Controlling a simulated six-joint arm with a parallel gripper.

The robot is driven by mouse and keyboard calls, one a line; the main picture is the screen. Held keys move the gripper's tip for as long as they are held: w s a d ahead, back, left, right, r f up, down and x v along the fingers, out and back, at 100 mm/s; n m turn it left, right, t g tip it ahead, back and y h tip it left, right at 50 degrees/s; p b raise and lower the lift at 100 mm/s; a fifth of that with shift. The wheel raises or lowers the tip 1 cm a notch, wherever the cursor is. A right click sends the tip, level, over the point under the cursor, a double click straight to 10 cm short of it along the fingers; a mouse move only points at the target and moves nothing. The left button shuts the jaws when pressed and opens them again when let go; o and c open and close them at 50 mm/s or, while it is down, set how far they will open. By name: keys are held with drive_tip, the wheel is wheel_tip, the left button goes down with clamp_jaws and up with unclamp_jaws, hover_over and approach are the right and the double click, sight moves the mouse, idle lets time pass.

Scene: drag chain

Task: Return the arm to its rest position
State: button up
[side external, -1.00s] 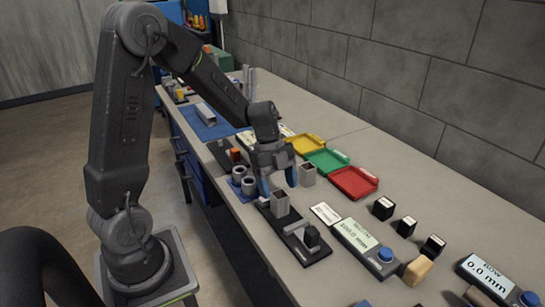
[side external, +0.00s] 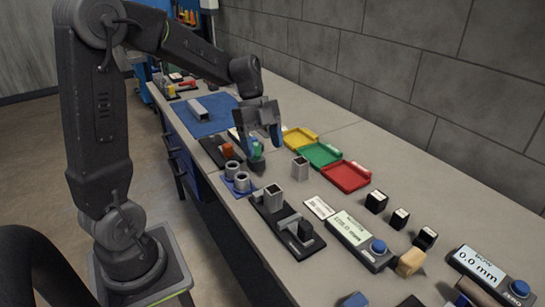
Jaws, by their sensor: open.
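My gripper (side external: 261,148) is at the end of my arm, above the bench in the side external view. Its blue-tipped fingers are apart. A small green and dark object (side external: 257,158) shows between and below the fingertips; I cannot tell whether it touches them. A black fixture (side external: 268,222) lies in front of the gripper with a grey hollow block (side external: 273,196) upright on it and a dark knob or lever (side external: 301,233) at its near end. My arm is bent at the elbow and reaches out over the bench.
Another grey hollow block (side external: 300,168) stands alone. Yellow (side external: 300,138), green (side external: 320,154) and red (side external: 346,176) trays line the wall side. Two grey rings (side external: 238,177) sit on a blue base. Readout boxes (side external: 360,240) and small black blocks (side external: 376,201) stand nearer.

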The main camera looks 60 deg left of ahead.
drive_tip(key=s+d+r+n+t+y, duration=0.2)
drive_tip(key=s+d+r+n, duration=0.1)
drive_tip(key=s+d+n, duration=0.2)
drive_tip(key=s+d+r+n+t+y, duration=0.2)
drive_tip(key=s+d+n, duration=0.4)
drive_tip(key=s+n, duration=0.3)
drive_tip(key=r+n+t, duration=0.1)
drive_tip(key=n, duration=0.2)
drive_tip(key=shift+n+t, duration=0.3)
drive_tip(key=shift+n, duration=0.1)
